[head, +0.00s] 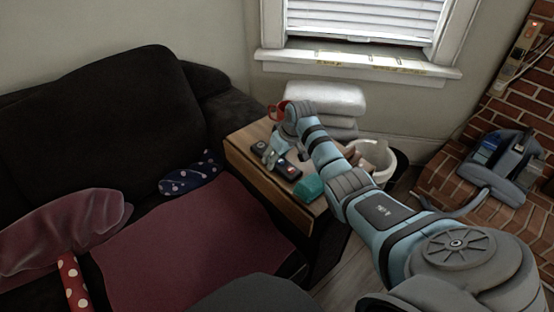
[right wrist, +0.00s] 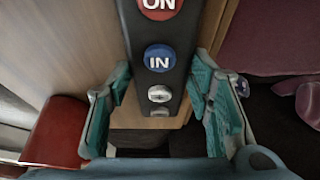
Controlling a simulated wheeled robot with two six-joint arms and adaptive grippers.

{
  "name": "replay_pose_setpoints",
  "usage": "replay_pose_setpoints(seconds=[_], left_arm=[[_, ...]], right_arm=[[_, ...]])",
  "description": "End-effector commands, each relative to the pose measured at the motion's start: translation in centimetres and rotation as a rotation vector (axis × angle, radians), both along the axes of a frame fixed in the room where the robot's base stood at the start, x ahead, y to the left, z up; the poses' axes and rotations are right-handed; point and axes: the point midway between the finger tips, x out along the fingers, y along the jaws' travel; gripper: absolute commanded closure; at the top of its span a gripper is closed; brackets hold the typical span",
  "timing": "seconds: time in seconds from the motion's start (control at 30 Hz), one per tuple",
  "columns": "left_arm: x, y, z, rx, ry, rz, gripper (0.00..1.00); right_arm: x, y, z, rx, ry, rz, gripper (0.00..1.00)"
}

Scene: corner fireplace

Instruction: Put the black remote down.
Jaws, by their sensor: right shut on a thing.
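The black remote (head: 289,169) is at the small wooden side table (head: 262,178) beside the couch. In the right wrist view the remote (right wrist: 158,88) shows a red "ON" button, a blue "IN" button and a silver button, and runs between my fingers. My right gripper (head: 271,156) is shut on the remote, with a teal-padded finger (right wrist: 165,102) on each side. I cannot tell whether the remote touches the tabletop. My left gripper is not in view.
A teal object (head: 309,187) sits near the table's front right corner. A small dark object (head: 258,147) lies at the left. A red thing (right wrist: 60,131) shows in the wrist view. A white bin (head: 384,158) and stacked cushions (head: 325,99) stand behind.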

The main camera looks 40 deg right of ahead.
Motion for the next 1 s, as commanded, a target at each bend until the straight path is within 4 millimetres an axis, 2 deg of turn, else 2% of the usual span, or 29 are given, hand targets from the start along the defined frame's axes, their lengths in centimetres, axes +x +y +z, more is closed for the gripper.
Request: replay_pose_setpoints(seconds=[0.2, 0.23, 0.33, 0.63, 0.73, 0.87, 1.0], left_arm=[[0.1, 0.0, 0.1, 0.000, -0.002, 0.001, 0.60], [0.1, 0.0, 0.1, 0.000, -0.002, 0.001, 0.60], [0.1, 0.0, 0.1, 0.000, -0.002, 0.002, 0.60], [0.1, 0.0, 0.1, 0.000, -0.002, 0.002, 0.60], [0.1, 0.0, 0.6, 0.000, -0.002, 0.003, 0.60], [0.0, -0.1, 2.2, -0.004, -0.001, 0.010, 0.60], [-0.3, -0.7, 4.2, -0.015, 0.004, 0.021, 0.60]], right_arm=[[0.0, 0.0, -0.1, 0.000, 0.001, 0.000, 0.86], [0.0, 0.0, -0.1, 0.000, 0.002, 0.000, 0.49], [0.0, 0.0, 0.0, 0.000, 0.002, 0.000, 0.34], [0.0, 0.0, 0.0, 0.000, 0.001, -0.001, 0.34], [-0.2, -0.1, 0.8, -0.001, 0.001, -0.001, 0.34], [-1.1, -0.2, 3.2, -0.001, 0.000, 0.001, 0.34], [-2.6, -0.3, 7.0, -0.003, 0.000, 0.000, 0.34]])
